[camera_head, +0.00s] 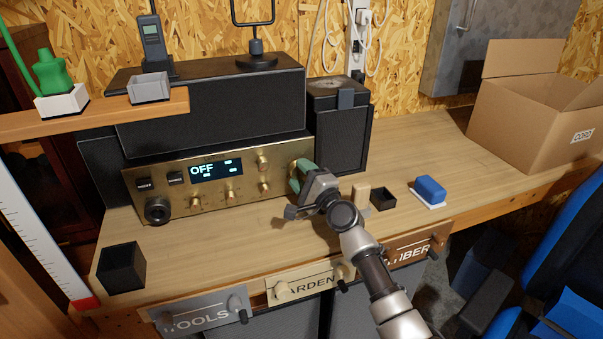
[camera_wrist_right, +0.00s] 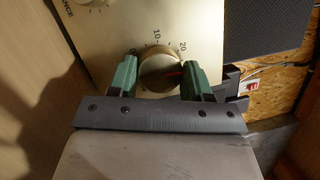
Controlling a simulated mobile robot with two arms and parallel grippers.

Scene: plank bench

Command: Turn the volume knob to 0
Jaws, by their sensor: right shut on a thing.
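The gold-fronted radio (camera_head: 245,180) stands on the bench, and its display (camera_head: 217,169) reads OFF. My right gripper (camera_head: 298,174) is at the right end of its front panel. In the right wrist view, the gripper's green fingers (camera_wrist_right: 162,75) are on both sides of the round volume knob (camera_wrist_right: 158,69) and shut on it. Scale marks 10 and 20 show above the knob. A reddish line shows on the knob, pointing toward the right finger. The knob's lower part is hidden by the gripper. My left gripper is not in view.
A black speaker (camera_head: 340,130) stands right of the radio. A small black box (camera_head: 383,198), a blue block (camera_head: 430,188) and a cardboard box (camera_head: 530,115) are further right. A black cube (camera_head: 122,268) is at the front left. The bench in front of the radio is clear.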

